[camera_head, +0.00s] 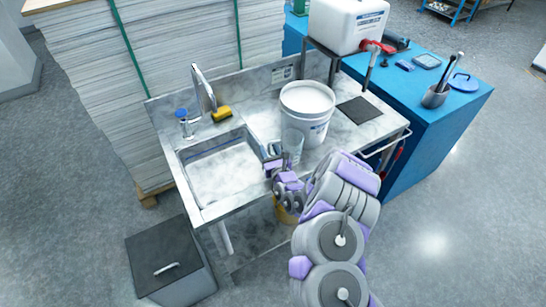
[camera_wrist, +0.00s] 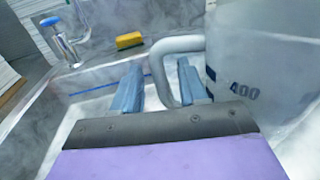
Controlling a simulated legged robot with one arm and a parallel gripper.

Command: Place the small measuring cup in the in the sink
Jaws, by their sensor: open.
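The measuring cup (camera_head: 293,143) is clear and stands on the steel counter just right of the sink, in front of a white bucket. In the wrist view the cup (camera_wrist: 265,70) fills the right side, with a "400" mark and a grey loop handle. My gripper (camera_head: 272,158) is at the cup's left side. In the wrist view my gripper (camera_wrist: 162,85) is open, with the cup's handle showing between its two blue-grey fingers. Whether a finger touches the handle I cannot tell. The sink (camera_head: 222,174) is left of my gripper, and its basin looks empty.
A white bucket (camera_head: 306,113) stands close behind the cup. A faucet (camera_head: 204,90) and a yellow sponge (camera_head: 221,114) are at the sink's back edge. A dark mat (camera_head: 358,111) lies at the counter's right. A grey bin (camera_head: 168,262) stands on the floor at lower left.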

